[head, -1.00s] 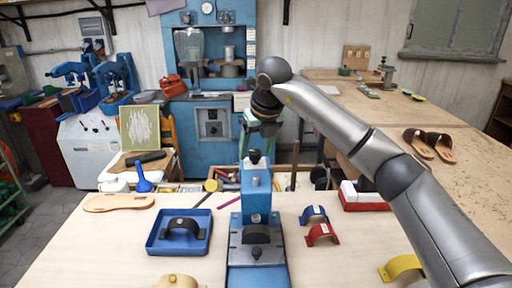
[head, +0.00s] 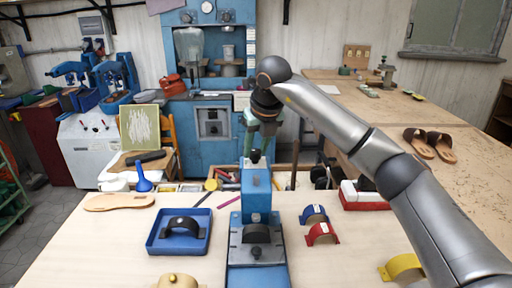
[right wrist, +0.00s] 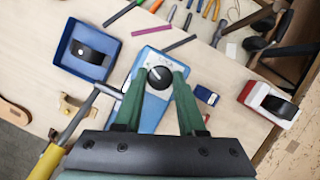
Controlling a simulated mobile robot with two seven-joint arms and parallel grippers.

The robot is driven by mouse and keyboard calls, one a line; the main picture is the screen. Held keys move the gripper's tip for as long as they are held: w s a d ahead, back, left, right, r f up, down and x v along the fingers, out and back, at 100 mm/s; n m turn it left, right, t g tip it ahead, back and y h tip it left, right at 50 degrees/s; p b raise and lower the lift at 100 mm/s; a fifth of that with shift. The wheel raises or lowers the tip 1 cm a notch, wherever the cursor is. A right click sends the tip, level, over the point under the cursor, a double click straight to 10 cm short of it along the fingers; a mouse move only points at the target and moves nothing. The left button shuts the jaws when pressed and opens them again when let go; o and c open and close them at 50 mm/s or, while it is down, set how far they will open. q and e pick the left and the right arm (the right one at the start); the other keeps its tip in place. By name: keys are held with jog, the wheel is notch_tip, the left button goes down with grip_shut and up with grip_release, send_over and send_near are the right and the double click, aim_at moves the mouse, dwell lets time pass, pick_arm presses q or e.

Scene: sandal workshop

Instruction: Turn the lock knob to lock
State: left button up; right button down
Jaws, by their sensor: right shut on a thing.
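The lock knob (right wrist: 159,77) is a black knob with a light pointer mark on a white dial, on top of the blue press (head: 257,200). In the head view the knob (head: 254,156) shows small and dark at the top of the press. My right gripper (right wrist: 160,80) points down over it, with its green fingers on either side of the knob, shut on it. In the head view the right gripper (head: 257,147) partly hides the area behind the knob. My left gripper is not in view.
A blue tray (head: 153,247) with a dark strap form stands left of the press. Blue (head: 314,214) and red (head: 321,234) arched pieces lie to the right. A red-and-white box (head: 365,203) stands further right. Tools lie behind the press.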

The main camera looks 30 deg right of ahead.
jog(key=shift+m, duration=0.3)
jog(key=m+h, duration=0.1)
jog(key=m, duration=0.2)
jog(key=m+g+h, duration=0.1)
jog(key=m, duration=0.2)
jog(key=shift+w+a, duration=0.1)
jog(key=shift+a, duration=0.1)
jog(key=m+g+h, duration=0.1)
jog(key=m, duration=0.2)
jog(key=m+g+h, duration=0.1)
jog(key=m, duration=0.2)
jog(key=shift+w+m, duration=0.1)
jog(key=shift+m, duration=0.2)
jog(key=c, duration=0.5)
grip_release()
jog(key=v, duration=1.2)
jog(key=shift+r, duration=0.3)
jog(key=shift+f, duration=0.1)
